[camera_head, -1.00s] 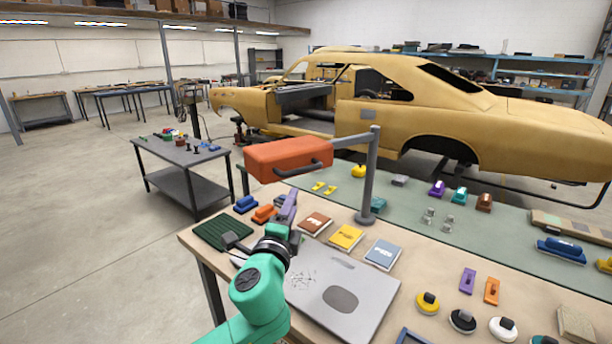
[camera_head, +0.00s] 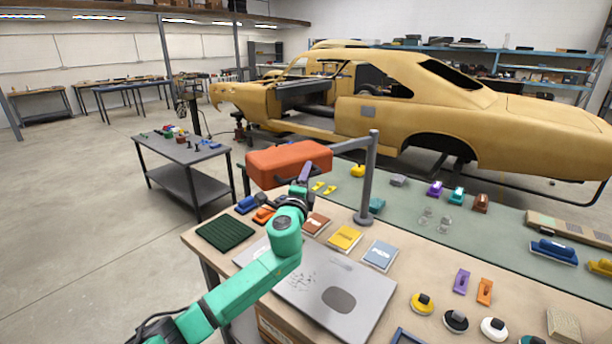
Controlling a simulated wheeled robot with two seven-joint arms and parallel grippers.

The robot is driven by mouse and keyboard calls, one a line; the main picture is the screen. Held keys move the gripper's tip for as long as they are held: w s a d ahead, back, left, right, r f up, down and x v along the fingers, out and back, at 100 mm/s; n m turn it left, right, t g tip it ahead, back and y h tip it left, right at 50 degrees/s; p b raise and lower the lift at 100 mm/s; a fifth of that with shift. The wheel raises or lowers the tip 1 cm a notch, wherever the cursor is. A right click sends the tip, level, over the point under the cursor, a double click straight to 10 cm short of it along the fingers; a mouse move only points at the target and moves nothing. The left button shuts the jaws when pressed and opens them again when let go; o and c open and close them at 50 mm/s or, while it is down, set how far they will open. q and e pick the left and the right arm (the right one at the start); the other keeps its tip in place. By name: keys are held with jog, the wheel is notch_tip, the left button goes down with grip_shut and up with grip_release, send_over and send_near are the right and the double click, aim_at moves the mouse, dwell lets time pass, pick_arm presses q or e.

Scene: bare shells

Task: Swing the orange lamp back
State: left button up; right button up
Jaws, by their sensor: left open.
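The orange lamp (camera_head: 288,163) is a box-shaped head on a grey arm that reaches left from an upright grey post (camera_head: 370,178) on the workbench. The lamp head hangs over the bench's far left part. My left gripper (camera_head: 304,176) is raised at the lamp's lower right end, in front of the lamp's handle side. It is open, and its fingers are purple-grey. The handle is mostly hidden behind the gripper, and I cannot tell whether the fingers touch it. My right gripper is not in view.
The bench (camera_head: 400,305) holds a green mat (camera_head: 225,233), a grey panel (camera_head: 335,297), coloured sandpaper packs (camera_head: 345,238) and several sanding blocks and round pads. A dark side table (camera_head: 186,152) stands left. A yellow car shell (camera_head: 440,110) stands behind.

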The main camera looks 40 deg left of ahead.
pick_arm(q)
grip_shut()
jog(key=shift+f, duration=0.1)
dwell(1.2)
